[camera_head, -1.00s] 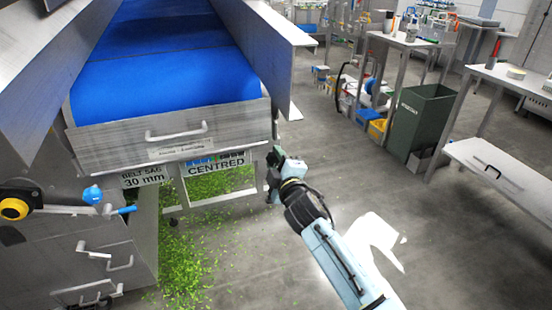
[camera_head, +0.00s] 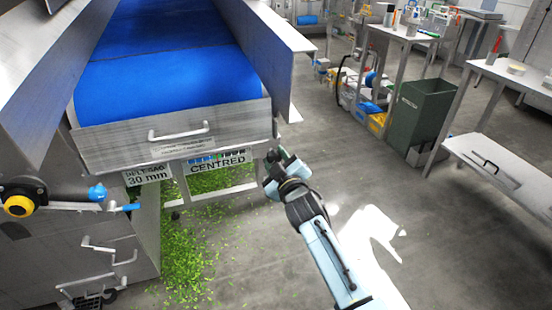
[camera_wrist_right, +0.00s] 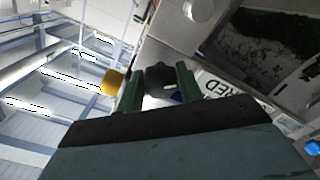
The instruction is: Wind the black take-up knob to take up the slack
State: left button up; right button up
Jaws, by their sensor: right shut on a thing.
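The black take-up knob (camera_wrist_right: 160,76) shows in the right wrist view between the two green fingers of my right gripper (camera_wrist_right: 160,86), which is shut on it. In the head view my right gripper (camera_head: 274,165) is at the right front corner of the belt machine, and its own wrist largely hides the knob there. The blue belt (camera_head: 165,85) runs away from me above a steel end panel. A sign under it reads 30 mm (camera_head: 148,177), and another reads CENTRED (camera_head: 217,163). My left gripper is not in view.
A blue-handled lever (camera_head: 70,206) and a yellow-black knob (camera_head: 19,206) are on the machine's left side. Green leaf scraps (camera_head: 188,250) lie on the floor under it. A green bin (camera_head: 420,118) and benches stand at the right. The floor between is clear.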

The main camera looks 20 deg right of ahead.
jog(key=o, duration=1)
jog(key=shift+s, duration=0.1)
jog(key=shift+s, duration=0.25)
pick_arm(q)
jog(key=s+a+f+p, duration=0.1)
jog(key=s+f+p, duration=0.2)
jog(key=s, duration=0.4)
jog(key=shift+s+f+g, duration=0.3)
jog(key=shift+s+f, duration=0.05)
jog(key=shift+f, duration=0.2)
pick_arm(e)
jog(key=s, duration=1.2)
jog(key=shift+s+d, duration=0.2)
jog(key=shift+s, duration=0.1)
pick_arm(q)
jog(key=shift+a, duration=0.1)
